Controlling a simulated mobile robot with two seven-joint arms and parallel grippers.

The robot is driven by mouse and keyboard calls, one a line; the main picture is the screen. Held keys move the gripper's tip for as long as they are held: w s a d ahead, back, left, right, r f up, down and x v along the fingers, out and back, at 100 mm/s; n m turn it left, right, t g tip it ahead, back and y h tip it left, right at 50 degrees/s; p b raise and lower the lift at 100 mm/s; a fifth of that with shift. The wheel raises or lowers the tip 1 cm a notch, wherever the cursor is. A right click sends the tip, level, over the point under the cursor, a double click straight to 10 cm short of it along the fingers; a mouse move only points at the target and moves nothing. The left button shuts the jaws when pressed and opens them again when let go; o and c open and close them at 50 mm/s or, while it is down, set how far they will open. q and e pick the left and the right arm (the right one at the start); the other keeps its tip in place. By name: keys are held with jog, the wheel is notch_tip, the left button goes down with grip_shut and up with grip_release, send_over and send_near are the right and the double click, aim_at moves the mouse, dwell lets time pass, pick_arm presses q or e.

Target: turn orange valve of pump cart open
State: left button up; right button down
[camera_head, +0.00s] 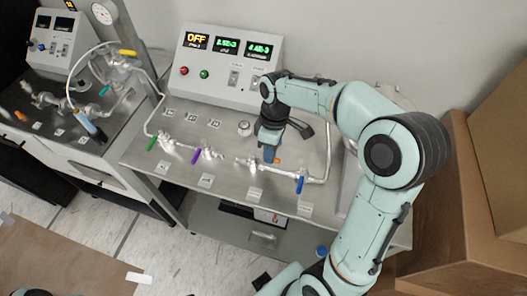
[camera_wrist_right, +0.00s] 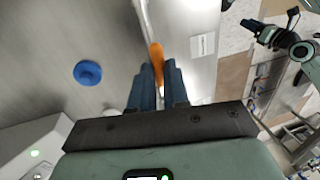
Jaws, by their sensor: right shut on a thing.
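The pump cart (camera_head: 230,180) has a steel top with glass pipework and several coloured valve handles. Its orange valve (camera_head: 277,160) shows as a small orange patch beside my right gripper (camera_head: 268,152), which points down at the pipe. In the right wrist view, the orange handle (camera_wrist_right: 156,54) sits between the two blue fingers of the right gripper (camera_wrist_right: 158,75), which are shut on it. The handle's lower part is hidden by the fingers. An arm that looks like my left shows at the upper right of the wrist view; its jaws (camera_wrist_right: 250,24) are too small to read.
Green (camera_head: 152,144), purple (camera_head: 196,156) and blue (camera_head: 299,185) handles sit along the pipes. A control panel (camera_head: 225,65) showing OFF stands behind. A second cart (camera_head: 60,120) is at left; cardboard boxes (camera_head: 470,210) stand close at right.

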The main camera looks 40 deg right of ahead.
jog(key=shift+d, duration=0.1)
dwell(0.4)
jog(key=c, duration=1.1)
grip_release()
pick_arm(q)
jog(key=w+r+p, duration=0.2)
jog(key=r, duration=0.1)
jog(key=shift+w, duration=0.2)
pick_arm(e)
notch_tip(320, 180, up, 13)
jog(key=w+d, duration=0.1)
jog(key=d, duration=0.1)
jog(key=shift+w, duration=0.3)
pick_arm(q)
jog(key=shift+a+f, duration=0.1)
